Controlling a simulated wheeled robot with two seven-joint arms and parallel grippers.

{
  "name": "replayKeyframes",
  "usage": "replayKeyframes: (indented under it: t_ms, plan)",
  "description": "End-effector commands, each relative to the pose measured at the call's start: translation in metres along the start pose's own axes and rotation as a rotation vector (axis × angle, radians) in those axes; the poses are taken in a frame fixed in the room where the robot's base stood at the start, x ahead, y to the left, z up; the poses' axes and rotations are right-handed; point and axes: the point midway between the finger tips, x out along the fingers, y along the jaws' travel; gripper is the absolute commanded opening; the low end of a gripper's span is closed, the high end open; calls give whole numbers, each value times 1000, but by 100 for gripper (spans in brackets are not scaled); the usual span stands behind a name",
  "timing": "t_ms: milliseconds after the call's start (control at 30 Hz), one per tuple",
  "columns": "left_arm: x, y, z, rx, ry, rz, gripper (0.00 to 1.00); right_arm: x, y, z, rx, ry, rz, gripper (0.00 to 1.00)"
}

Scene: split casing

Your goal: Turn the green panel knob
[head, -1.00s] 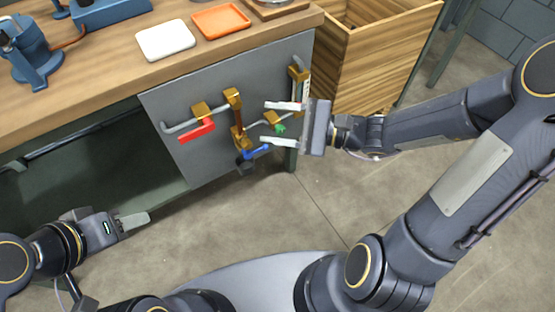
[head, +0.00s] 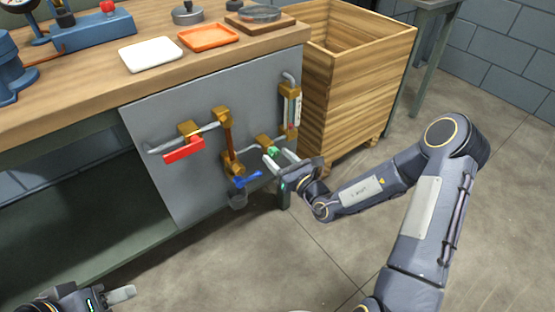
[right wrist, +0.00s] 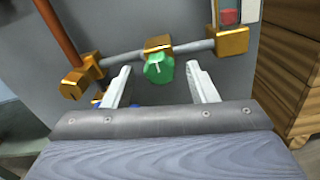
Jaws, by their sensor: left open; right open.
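The green knob (head: 273,151) sits on a brass valve body on the pipe of the grey panel (head: 170,103). In the right wrist view the green knob (right wrist: 159,68) shows a white mark on its face. My right gripper (head: 278,160) is open in front of the knob. In the right wrist view its two fingers (right wrist: 160,82) stand to the left and right of the knob, with gaps on both sides; I cannot tell how deep they reach. My left gripper (head: 121,294) is open and empty at the lower left, well away from the panel.
A red lever (head: 184,150) and a blue handle (head: 245,180) are on the same pipework, left of the green knob. A brass-ended gauge (head: 290,108) is above right. A wooden crate (head: 360,90) stands right of the panel. The floor in front is clear.

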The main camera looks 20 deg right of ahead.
Motion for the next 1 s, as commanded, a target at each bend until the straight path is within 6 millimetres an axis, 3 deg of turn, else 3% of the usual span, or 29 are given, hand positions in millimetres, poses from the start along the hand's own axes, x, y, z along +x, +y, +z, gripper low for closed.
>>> replayKeyframes:
  t_ms: [367, 733, 1000]
  plan:
    - [2, -1, 1, 0, 0, 0, 44, 10, 0, 0, 1, 1, 1, 52]
    - [2, -1, 1, 0, 0, 0, 44, 9, 0, 0, 1, 0, 1, 8]
    - [0, 0, 0, 0, 0, 0, 44, 10, 1, 1, -28, 0, 2, 8]
